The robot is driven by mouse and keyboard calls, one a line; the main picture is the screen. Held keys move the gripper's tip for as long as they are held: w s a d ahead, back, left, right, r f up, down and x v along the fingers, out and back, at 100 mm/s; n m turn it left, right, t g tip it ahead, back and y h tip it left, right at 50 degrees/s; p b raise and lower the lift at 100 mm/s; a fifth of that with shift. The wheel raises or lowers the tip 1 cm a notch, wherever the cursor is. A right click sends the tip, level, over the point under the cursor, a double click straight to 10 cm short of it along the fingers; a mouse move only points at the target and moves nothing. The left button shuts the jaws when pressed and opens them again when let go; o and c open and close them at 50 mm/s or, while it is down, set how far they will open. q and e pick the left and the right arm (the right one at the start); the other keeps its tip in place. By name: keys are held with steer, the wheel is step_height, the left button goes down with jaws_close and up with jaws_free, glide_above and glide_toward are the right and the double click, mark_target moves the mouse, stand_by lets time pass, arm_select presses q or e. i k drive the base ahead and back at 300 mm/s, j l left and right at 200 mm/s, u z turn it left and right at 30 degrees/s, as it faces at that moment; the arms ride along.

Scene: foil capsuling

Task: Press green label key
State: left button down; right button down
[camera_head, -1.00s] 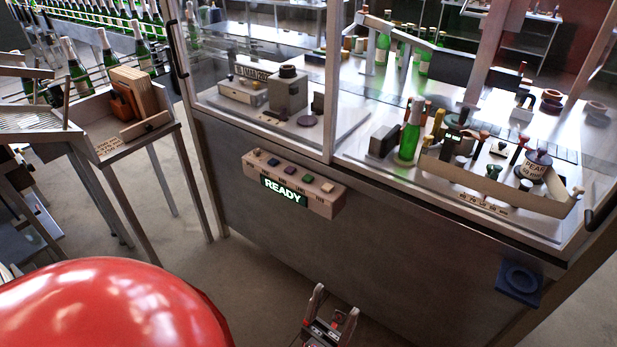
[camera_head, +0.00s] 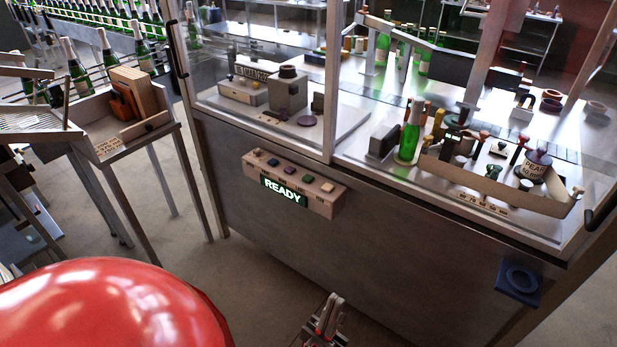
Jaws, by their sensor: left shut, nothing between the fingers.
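The key panel (camera_head: 240,170) is a beige box on the front of the grey cabinet. Its top carries a row of small coloured keys, and a lit green READY display (camera_head: 283,191) is on its front. The green key (camera_head: 308,178) appears to be right of the middle, next to a tan key (camera_head: 326,187) at the right end. The small lettering under the keys is unreadable. My left gripper (camera_head: 331,300) is at the bottom edge, below and in front of the panel and apart from it. It is shut and empty. My right gripper is out of view.
The cabinet's worktop behind glass holds a green bottle (camera_head: 410,132), stamps and a low wooden tray (camera_head: 470,186). A side table (camera_head: 103,133) with a wooden holder stands left. A large glossy red surface fills the lower left. The space before the panel is clear.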

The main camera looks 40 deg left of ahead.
mark_target(307, 179)
steer(key=u, duration=1.6)
steer(key=i+l+u, duration=0.1)
steer(key=i+l, duration=0.2)
steer(key=i, duration=0.2)
steer(key=i+l, duration=0.25)
steer(key=i, duration=0.15)
steer(key=i+l, duration=0.2)
steer(key=i, duration=0.2)
